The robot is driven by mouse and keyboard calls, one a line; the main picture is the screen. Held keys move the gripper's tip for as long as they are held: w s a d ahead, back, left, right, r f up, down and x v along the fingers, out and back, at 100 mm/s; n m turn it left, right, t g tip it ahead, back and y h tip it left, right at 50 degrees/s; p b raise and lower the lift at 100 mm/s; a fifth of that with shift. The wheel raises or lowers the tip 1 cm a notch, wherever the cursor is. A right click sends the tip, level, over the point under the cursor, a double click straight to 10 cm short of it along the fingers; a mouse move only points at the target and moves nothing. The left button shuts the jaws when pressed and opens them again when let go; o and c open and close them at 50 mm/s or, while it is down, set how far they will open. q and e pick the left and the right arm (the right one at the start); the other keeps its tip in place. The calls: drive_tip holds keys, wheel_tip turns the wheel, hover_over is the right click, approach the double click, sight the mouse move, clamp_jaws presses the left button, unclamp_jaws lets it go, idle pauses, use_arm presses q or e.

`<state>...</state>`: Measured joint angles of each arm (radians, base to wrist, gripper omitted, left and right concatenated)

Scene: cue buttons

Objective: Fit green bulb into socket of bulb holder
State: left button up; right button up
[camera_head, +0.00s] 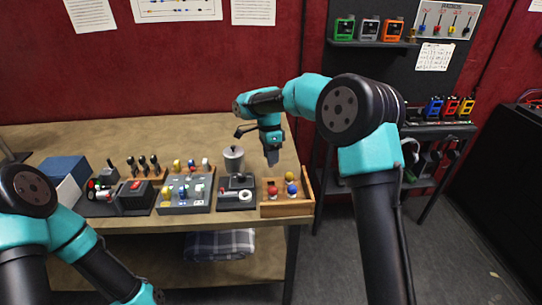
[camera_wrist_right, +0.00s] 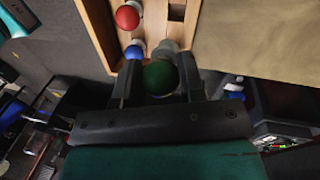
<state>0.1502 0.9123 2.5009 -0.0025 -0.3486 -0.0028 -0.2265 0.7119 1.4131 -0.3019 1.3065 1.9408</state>
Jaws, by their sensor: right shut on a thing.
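The green bulb (camera_wrist_right: 160,78) sits between the fingers of my right gripper (camera_wrist_right: 155,85), which is shut on it. In the head view my right gripper (camera_head: 271,157) points down just above the back of a wooden box (camera_head: 290,209), and the green bulb cannot be made out there. The box holds a red bulb (camera_head: 272,190), a blue bulb (camera_head: 292,189) and a yellow bulb (camera_head: 289,177). The wrist view shows the red bulb (camera_wrist_right: 128,17) and blue bulb (camera_wrist_right: 133,52) beside the gripper. I cannot tell which part is the bulb holder's socket. My left gripper is out of view.
A black unit with a white ring (camera_head: 245,196) stands left of the box, with a metal pot (camera_head: 233,158) behind it. Further left are a grey button panel (camera_head: 185,208) and a black switch box (camera_head: 133,197). The back of the table (camera_head: 130,137) is clear.

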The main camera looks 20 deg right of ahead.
drive_tip(key=s+a+f, duration=0.1)
drive_tip(key=s+a, duration=0.3)
drive_tip(key=a, duration=0.6)
drive_tip(key=shift+a+f, duration=0.15)
drive_tip(key=shift+f, duration=0.15)
drive_tip(key=shift+f, duration=0.1)
drive_tip(key=shift+f, duration=1.8)
drive_tip(key=shift+f, duration=1.6)
idle(2.1)
drive_tip(key=o, duration=1.1)
drive_tip(key=shift+o, duration=0.2)
